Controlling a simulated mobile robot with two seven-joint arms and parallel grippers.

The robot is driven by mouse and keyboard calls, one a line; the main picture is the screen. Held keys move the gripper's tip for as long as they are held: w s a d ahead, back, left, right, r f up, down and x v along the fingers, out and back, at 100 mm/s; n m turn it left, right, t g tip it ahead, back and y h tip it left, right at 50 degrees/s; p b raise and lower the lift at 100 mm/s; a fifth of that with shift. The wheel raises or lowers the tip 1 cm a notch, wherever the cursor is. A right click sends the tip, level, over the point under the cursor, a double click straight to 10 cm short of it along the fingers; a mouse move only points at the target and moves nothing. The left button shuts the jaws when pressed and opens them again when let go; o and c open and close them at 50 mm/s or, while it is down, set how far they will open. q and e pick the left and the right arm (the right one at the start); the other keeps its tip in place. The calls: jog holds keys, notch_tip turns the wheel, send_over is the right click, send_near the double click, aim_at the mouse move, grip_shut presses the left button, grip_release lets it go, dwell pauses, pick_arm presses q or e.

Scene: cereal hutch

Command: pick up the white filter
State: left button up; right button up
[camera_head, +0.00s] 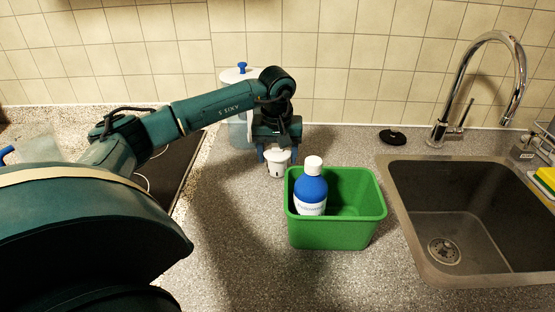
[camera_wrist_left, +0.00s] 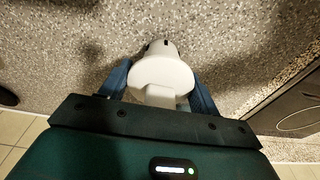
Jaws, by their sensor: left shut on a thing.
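The white filter (camera_head: 277,164) is a small cup-shaped piece with a wider top, upright behind and left of the green bin. My left gripper (camera_head: 278,154) comes down over it from behind, with its blue fingers shut on it, one on each side. In the left wrist view the filter (camera_wrist_left: 160,75) sits between the two fingers of the left gripper (camera_wrist_left: 160,88). I cannot tell whether the filter's bottom touches the counter. My right gripper does not show.
A green bin (camera_head: 334,236) holding a blue bottle with a white cap (camera_head: 311,188) stands just in front. A clear pitcher with a white lid (camera_head: 238,76) is behind the gripper. A sink (camera_head: 470,215) with a faucet is at right, a dark cooktop (camera_head: 167,172) at left. A black disc (camera_head: 393,137) lies near the sink.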

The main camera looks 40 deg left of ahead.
pick_arm(q)
jog(key=shift+c, duration=0.4)
notch_tip(320, 180, up, 10)
jog(key=shift+r, duration=0.1)
